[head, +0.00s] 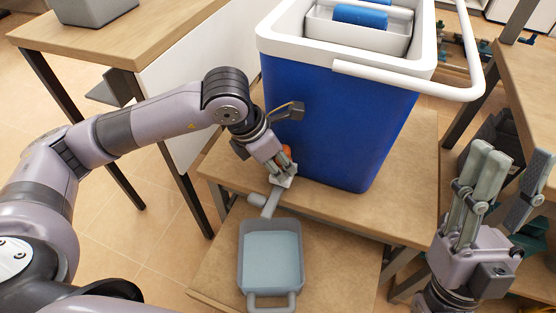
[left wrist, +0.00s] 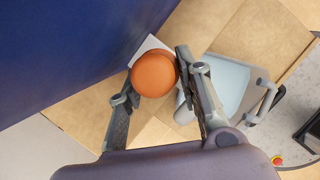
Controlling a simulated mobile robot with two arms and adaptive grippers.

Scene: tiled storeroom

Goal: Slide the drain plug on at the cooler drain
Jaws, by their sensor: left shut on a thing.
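The blue cooler (head: 345,130) with a white rim stands on a wooden table. The orange drain plug (left wrist: 153,76) is between the fingers of my left gripper (left wrist: 152,88), close to the cooler's lower side. In the head view the plug (head: 287,150) is mostly covered by my left gripper (head: 284,166), which is shut on it. A white piece (head: 284,182), seemingly the cooler drain, shows just beside the plug. Whether the plug touches it or sits on it I cannot tell. My right gripper (head: 512,165) is open and empty at the right.
A grey pan (head: 243,262) with pale water sits on a lower wooden surface (head: 335,275) below the drain. The cooler's white handle (head: 410,82) juts out at the right. Wooden tables stand at the left (head: 130,38) and right.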

